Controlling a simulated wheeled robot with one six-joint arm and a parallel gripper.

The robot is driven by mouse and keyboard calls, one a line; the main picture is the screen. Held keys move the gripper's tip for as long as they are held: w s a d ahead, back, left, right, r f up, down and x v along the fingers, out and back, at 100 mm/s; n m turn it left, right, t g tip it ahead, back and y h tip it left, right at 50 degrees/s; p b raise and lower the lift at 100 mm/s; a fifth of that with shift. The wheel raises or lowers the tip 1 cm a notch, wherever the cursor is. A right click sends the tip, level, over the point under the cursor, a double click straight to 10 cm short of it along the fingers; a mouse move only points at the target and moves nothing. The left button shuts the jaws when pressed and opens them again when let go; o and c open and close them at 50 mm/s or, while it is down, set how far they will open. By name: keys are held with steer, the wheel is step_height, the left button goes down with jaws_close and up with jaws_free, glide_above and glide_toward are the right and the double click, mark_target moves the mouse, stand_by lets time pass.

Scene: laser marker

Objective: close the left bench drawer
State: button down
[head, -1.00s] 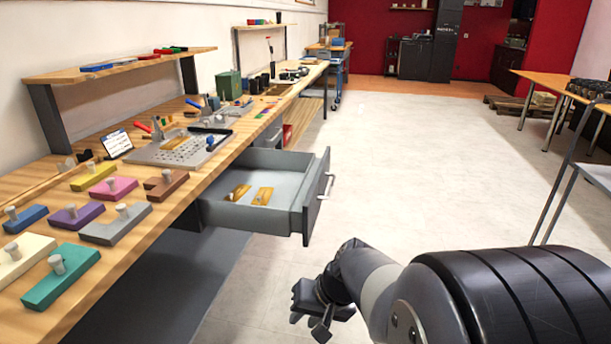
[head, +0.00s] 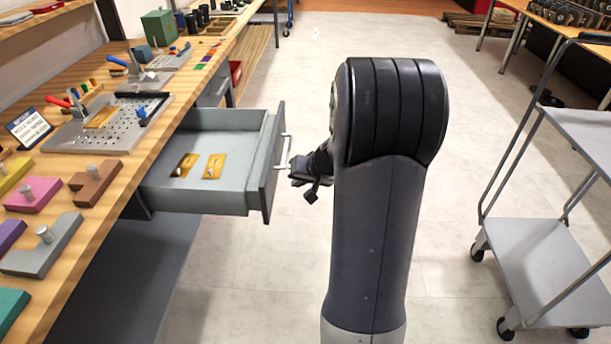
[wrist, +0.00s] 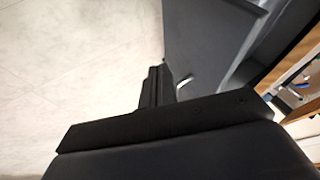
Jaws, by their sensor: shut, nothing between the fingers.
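The grey bench drawer (head: 200,203) stands pulled out from under the wooden bench, in the middle left of the head view. Two brass-coloured plates (head: 214,166) lie inside it. Its dark front panel (head: 267,190) carries a pale bar handle (head: 283,150). My gripper (head: 299,172) is shut and empty, just outside the drawer front near the handle's lower end. I cannot tell whether it touches. In the wrist view my gripper (wrist: 154,82) is beside the dark front panel (wrist: 200,40), with a bit of the handle (wrist: 185,82) close by.
The bench top (head: 110,205) holds coloured blocks with knobs and a perforated plate (head: 100,128). A grey cart (head: 540,260) stands at the right. Pale floor (head: 455,230) lies clear between my arm and the cart.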

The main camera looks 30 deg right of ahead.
mark_target(272, 190)
steer(key=shift+w+a+f+p, duration=0.1)
steer(key=shift+w+a+f, duration=0.3)
steer(key=shift+w+a, duration=0.25)
steer(key=shift+w+a+f+p, duration=0.15)
steer(key=shift+w+a+f, duration=0.25)
steer(key=shift+w+a, duration=0.25)
steer(key=shift+w+a+f+p, duration=0.1)
steer(key=shift+w+a+f, duration=0.3)
steer(key=shift+w+a, duration=0.25)
